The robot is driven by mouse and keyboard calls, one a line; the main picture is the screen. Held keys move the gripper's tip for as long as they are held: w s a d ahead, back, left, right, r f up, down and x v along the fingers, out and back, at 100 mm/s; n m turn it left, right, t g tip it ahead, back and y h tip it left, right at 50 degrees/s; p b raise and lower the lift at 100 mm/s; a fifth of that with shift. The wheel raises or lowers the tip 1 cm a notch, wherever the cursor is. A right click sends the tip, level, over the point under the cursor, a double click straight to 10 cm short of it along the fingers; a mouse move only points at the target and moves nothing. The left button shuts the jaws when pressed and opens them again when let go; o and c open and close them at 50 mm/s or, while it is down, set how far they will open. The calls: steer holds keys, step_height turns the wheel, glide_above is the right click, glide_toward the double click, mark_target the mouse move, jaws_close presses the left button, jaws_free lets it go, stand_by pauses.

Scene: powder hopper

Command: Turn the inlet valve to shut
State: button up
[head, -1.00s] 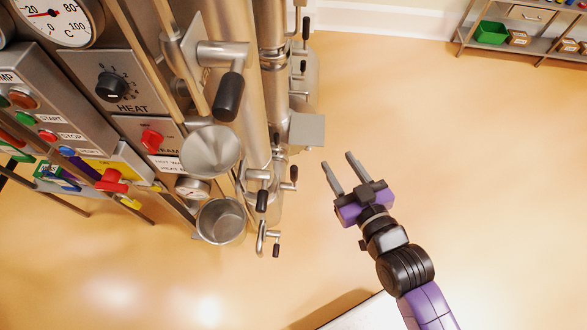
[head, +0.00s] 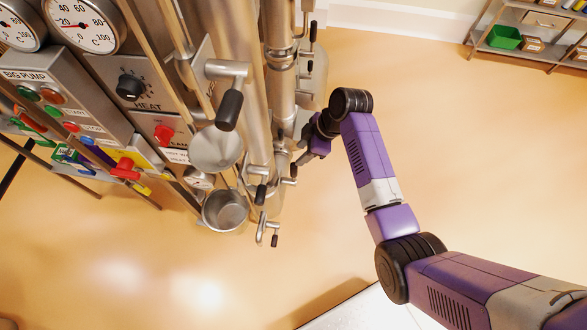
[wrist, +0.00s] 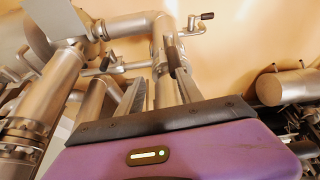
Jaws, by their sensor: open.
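Several crank-style valve handles with black grips are on the steel pipes in the head view. One small handle (head: 293,172) is close to my gripper (head: 302,160), and no label shows which valve is the inlet. My gripper is open beside the pipes, partly hidden behind my own wrist in the head view. In the wrist view, its purple body fills the bottom and the fingers reach up toward the pipework. A black grip (wrist: 173,54) stands upright just beyond the fingers; I cannot tell whether they touch it. Another black-tipped handle (wrist: 207,16) is farther off.
A large handle (head: 229,108), a funnel (head: 216,150) and a steel cup (head: 224,211) hang left of the pipes. The control panel (head: 60,95) is at far left. A shelf (head: 545,45) with a green bin stands at upper right. Open floor lies between.

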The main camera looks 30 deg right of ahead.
mark_target(294, 170)
steer(key=shift+n+g, duration=0.5)
steer(key=shift+n, duration=0.3)
steer(key=shift+s+a+f, duration=0.15)
steer(key=shift+a+f, duration=0.45)
steer(key=shift+f, duration=0.65)
steer(key=shift+s+a+f, duration=0.15)
steer(key=shift+a+f, duration=0.4)
steer(key=shift+f, duration=0.7)
steer(key=shift+s+a+f, duration=0.15)
steer(key=shift+a+f, duration=0.45)
steer(key=shift+f, duration=0.65)
steer(key=shift+c, duration=0.2)
jaws_close()
